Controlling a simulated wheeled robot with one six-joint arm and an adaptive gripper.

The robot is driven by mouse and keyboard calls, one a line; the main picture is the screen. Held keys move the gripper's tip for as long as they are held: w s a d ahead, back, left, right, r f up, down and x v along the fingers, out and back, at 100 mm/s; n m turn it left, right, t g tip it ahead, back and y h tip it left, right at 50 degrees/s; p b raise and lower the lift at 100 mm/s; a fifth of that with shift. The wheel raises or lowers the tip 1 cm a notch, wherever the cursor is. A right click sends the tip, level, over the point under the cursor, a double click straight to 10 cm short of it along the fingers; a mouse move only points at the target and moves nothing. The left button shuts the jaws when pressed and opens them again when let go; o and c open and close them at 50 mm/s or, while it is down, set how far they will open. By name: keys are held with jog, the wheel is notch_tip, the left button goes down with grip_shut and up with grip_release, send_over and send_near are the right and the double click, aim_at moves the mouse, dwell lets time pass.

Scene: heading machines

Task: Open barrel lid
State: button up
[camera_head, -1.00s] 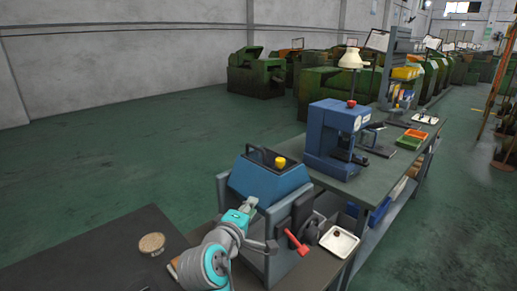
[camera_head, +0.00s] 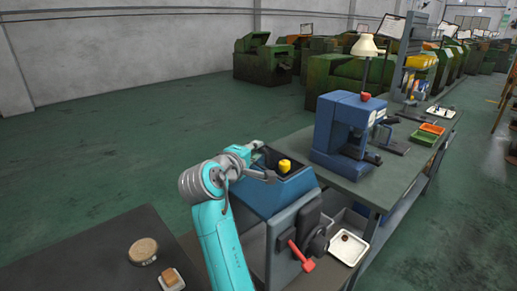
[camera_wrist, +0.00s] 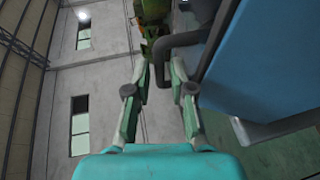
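The blue barrel (camera_head: 270,195) is a faceted tumbler in a grey stand on the bench. Its top has a dark area with a yellow knob (camera_head: 285,166). My gripper (camera_head: 265,163) is at the left edge of the barrel top, fingers pointing right. In the wrist view my gripper (camera_wrist: 161,65) has its two fingers apart, with a dark bent handle bar (camera_wrist: 180,42) at the fingertips. The bar stands beside a blue surface (camera_wrist: 265,65) at the right. I cannot tell whether the fingers touch the bar. The lid's edges are not clear.
A red lever (camera_head: 301,256) sticks out at the barrel stand's front. A white tray (camera_head: 349,247) lies right of it. A blue press (camera_head: 338,130) stands behind on the long bench. A round disc (camera_head: 143,250) and a tan block (camera_head: 171,278) lie front left. Floor at left is clear.

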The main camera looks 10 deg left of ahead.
aim_at(274, 154)
jog(key=shift+x, duration=1.3)
jog(key=shift+c, duration=0.3)
grip_shut()
